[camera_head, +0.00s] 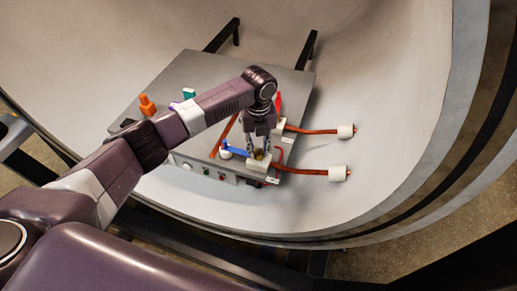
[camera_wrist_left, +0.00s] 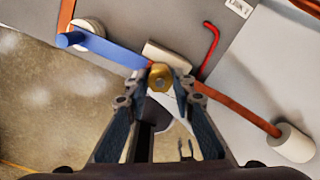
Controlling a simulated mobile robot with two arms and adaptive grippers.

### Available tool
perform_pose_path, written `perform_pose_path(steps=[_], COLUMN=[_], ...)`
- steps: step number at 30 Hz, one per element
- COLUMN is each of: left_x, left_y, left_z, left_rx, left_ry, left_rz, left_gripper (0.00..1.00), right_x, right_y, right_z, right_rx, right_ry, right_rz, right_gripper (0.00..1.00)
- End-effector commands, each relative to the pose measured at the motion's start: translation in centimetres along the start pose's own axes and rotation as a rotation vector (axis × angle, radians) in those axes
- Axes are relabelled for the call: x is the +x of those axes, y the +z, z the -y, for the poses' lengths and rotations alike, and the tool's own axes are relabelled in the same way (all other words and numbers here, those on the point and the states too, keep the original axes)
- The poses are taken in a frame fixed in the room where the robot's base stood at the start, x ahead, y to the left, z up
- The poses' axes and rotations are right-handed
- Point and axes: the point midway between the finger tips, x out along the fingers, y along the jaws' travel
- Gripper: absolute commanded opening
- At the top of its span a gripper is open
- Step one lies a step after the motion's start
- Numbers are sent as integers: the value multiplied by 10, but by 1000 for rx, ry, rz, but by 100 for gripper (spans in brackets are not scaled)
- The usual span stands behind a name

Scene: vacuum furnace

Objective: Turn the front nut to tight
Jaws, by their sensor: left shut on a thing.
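The front nut (camera_wrist_left: 160,76) is a brass-coloured piece at a white block (camera_wrist_left: 166,55) in the left wrist view. In the head view it shows small and partly covered between the fingers (camera_head: 259,155). My left gripper (camera_head: 260,148) reaches down onto it from above, at the front right corner of the grey box. In the left wrist view the fingertips of my left gripper (camera_wrist_left: 161,90) close on the two sides of the nut. My right gripper is not in view.
The grey box (camera_head: 160,90) sits inside the curved pale chamber (camera_head: 380,90). A blue bar (camera_head: 235,149) lies left of the nut. Two copper rods with white ends (camera_head: 339,174) stick out to the right. A red hooked rod (camera_wrist_left: 210,45) is close by.

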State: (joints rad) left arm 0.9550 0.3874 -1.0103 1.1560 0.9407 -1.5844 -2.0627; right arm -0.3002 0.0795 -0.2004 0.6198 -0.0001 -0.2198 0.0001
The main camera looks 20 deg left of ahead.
Motion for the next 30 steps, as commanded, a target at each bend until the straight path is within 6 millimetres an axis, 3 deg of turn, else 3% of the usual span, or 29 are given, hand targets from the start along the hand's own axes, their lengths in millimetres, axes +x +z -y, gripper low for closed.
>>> perform_pose_path(steps=[11, 12, 16, 25, 30], left_x=[-4, -4, -3, -3, -23], left_y=[4, 3, 2, 1, 2], left_z=[2, 2, 1, 1, 1], left_rx=[4, 4, 4, 4, 5], left_ry=[-6, -6, -4, -2, -4], left_rz=[9, 9, 6, 3, 5], left_gripper=[0, 27, 41, 41, 41], right_x=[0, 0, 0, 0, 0], right_y=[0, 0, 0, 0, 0], right_z=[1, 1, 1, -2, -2], right_rx=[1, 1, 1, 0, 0], right_ry=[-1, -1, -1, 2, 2], right_rz=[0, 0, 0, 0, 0], right_gripper=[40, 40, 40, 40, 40])
